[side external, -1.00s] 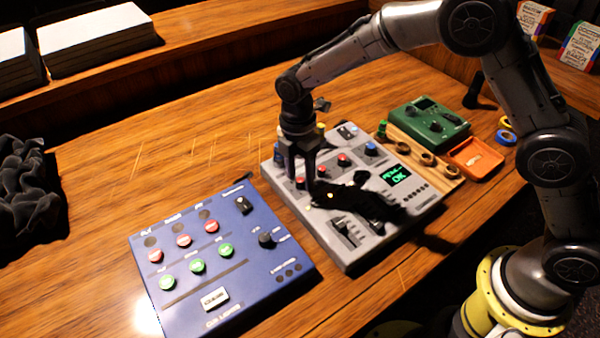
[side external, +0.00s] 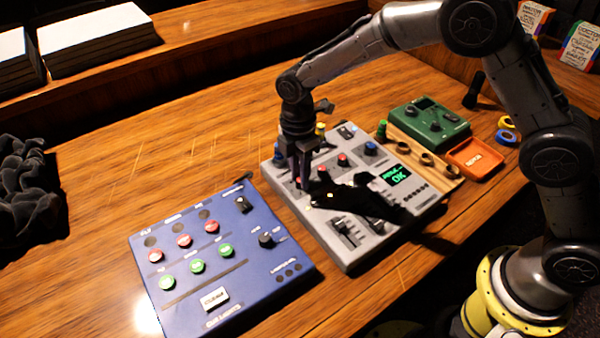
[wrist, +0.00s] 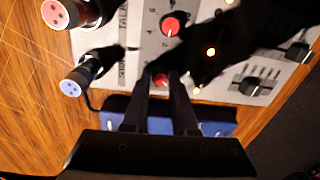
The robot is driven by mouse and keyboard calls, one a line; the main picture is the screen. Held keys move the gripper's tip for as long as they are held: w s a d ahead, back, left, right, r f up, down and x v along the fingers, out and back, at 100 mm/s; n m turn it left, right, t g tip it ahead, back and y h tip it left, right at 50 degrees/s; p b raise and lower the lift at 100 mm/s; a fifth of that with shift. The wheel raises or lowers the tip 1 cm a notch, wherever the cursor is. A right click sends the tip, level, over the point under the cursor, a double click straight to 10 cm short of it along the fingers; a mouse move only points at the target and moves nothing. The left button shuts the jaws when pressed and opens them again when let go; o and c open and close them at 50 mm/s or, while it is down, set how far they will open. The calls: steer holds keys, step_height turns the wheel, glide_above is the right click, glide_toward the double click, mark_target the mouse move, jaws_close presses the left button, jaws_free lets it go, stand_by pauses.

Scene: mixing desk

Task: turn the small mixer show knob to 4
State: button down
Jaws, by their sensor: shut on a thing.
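The grey mixer (side external: 318,220) lies flat on the desk, with several coloured knobs, faders and a lit green display (side external: 395,175). My gripper (side external: 306,186) points down over its left part. In the wrist view, my gripper (wrist: 161,77) has its fingers on either side of a small red-capped knob (wrist: 161,82) and is shut on it. The fingers and shadow hide part of that knob, and I cannot read its setting. Another red knob (wrist: 172,25) with a white pointer line and marks around it sits beyond the fingers. The panel lettering is only partly legible.
A blue control box (side external: 222,262) stands close to the left of the mixer. A wooden knob rack (side external: 440,169), a green box (side external: 430,125) and an orange tray (side external: 475,157) are to the right. Two plugs, red (wrist: 60,13) and blue (wrist: 72,86), stick out near the fingers.

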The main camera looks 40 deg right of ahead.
steer(key=m, duration=1.1)
steer(key=shift+m, duration=0.3)
steer(key=m, duration=0.5)
steer(key=shift+r, duration=0.1)
steer(key=m, duration=0.5)
steer(key=shift+s+m+t, duration=0.1)
steer(key=shift+m+t, duration=0.2)
steer(key=c, duration=0.7)
jaws_free()
step_height(320, 180, up, 14)
steer(key=shift+d, duration=0.25)
